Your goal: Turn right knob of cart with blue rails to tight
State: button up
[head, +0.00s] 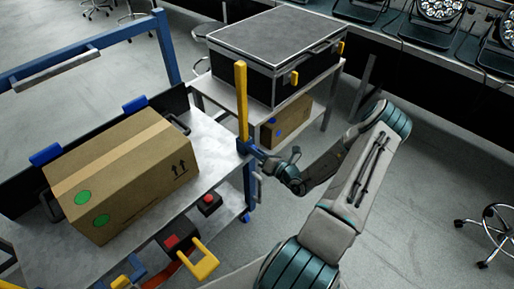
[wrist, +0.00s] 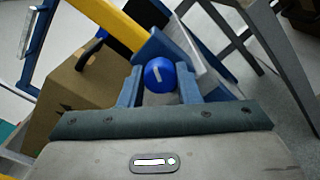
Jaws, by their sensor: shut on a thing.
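The cart with blue rails (head: 213,142) stands at the left in the head view, with a yellow upright bar at its right corner. Its right knob (wrist: 160,75) is round and blue with a white mark, slightly slanted, in the wrist view. My gripper (head: 262,163) is at the cart's right corner post, just below the yellow bar. In the wrist view its two fingers (wrist: 160,88) are shut on the knob, one on each side. The knob is not clear in the head view, hidden by my gripper.
A cardboard box (head: 125,165) with green dots lies on the cart. A second cart (head: 230,95) carrying a black case (head: 275,50) stands close behind. Stage lights (head: 437,10) line a bench at the back right. Open floor lies right of my arm, with a stool (head: 485,225) at the edge.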

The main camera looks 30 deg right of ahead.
jog(key=m+p, duration=0.5)
jog(key=m, duration=2.1)
jog(key=shift+f+m, duration=0.15)
jog(key=shift+m, duration=0.55)
jog(key=o, duration=1)
jog(key=v, duration=1.3)
jog(key=shift+s+d, duration=0.1)
jog(key=shift+s, duration=0.3)
